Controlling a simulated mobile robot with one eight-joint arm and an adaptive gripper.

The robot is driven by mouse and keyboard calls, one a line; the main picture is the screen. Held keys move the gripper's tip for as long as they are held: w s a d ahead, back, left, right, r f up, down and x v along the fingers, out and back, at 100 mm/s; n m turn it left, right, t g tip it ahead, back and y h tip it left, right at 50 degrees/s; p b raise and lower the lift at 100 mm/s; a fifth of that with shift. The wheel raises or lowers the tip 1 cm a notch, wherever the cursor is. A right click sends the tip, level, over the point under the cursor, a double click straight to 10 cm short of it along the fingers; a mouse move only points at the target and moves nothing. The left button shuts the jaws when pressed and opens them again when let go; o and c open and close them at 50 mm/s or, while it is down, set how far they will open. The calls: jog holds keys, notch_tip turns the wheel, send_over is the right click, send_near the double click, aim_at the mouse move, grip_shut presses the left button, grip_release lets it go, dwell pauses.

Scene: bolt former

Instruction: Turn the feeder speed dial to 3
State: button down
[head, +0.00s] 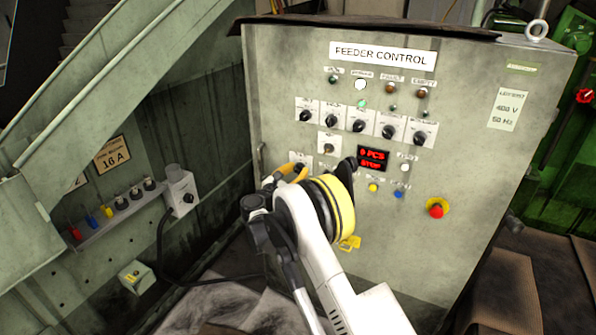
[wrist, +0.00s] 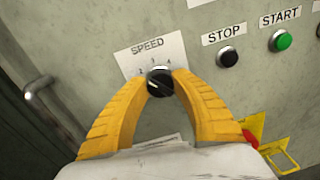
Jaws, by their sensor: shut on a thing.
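The feeder speed dial (wrist: 160,82) is a small round black knob on a white plate marked SPEED (wrist: 150,52), with numbers along its upper side. A pale mark shows on the dial's lower left face; I cannot tell for sure which number it points to. My gripper (wrist: 160,84) has its yellow fingers closed on the dial from left and right. In the head view, my gripper (head: 298,168) is at the lower left of the grey FEEDER CONTROL cabinet (head: 290,75), over the speed plate (head: 299,159). The fingers mostly hide the dial there.
A black STOP button (wrist: 228,57) and a green START button (wrist: 280,41) are to the right of the dial. A row of black knobs (head: 358,125) and a red display (head: 373,158) are above. A red emergency button (head: 436,209) is at the right. A cabinet handle (wrist: 40,95) protrudes at left.

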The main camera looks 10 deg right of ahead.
jog(key=m, duration=0.3)
jog(key=shift+m, duration=0.4)
jog(key=shift+m+y, duration=0.3)
jog(key=shift+m, duration=1.2)
jog(key=shift+r+m, duration=0.1)
jog(key=shift+m, duration=0.2)
jog(key=c, duration=1)
grip_release()
jog(key=shift+a, duration=0.1)
jog(key=v, duration=1.2)
